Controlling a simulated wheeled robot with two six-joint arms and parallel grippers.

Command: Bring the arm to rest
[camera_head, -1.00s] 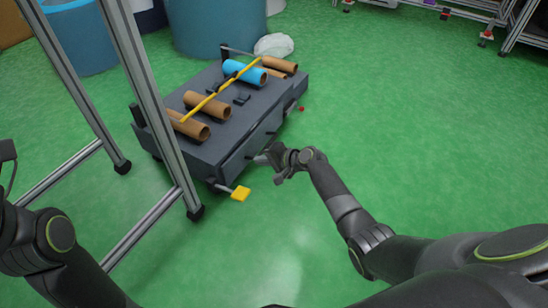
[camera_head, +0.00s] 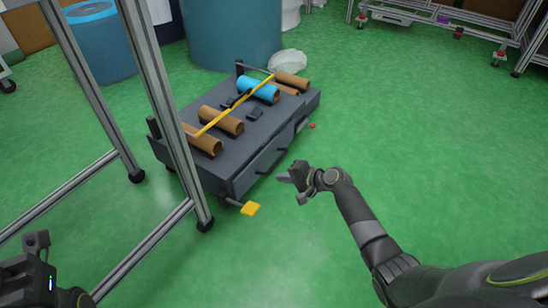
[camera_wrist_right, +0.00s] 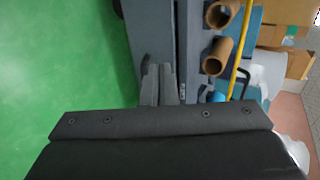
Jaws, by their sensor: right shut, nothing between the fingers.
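My right arm reaches in from the lower right of the head view. Its gripper (camera_head: 284,178) is shut and empty, over green floor just in front of the low dark grey cart (camera_head: 235,178), with a gap between them. In the right wrist view the two fingers (camera_wrist_right: 159,84) lie together with nothing between them, and the cart's side (camera_wrist_right: 150,30) is beyond them. Part of my left arm, with its gripper (camera_head: 35,245), shows at the lower left edge of the head view. Its fingers cannot be made out.
Brown tubes (camera_head: 222,119), a blue tube (camera_head: 259,90) and a yellow bar (camera_head: 235,105) lie on the cart. A yellow pedal (camera_head: 250,209) sticks out at its near corner. A metal frame (camera_head: 165,110) stands at left. Floor on the right is clear.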

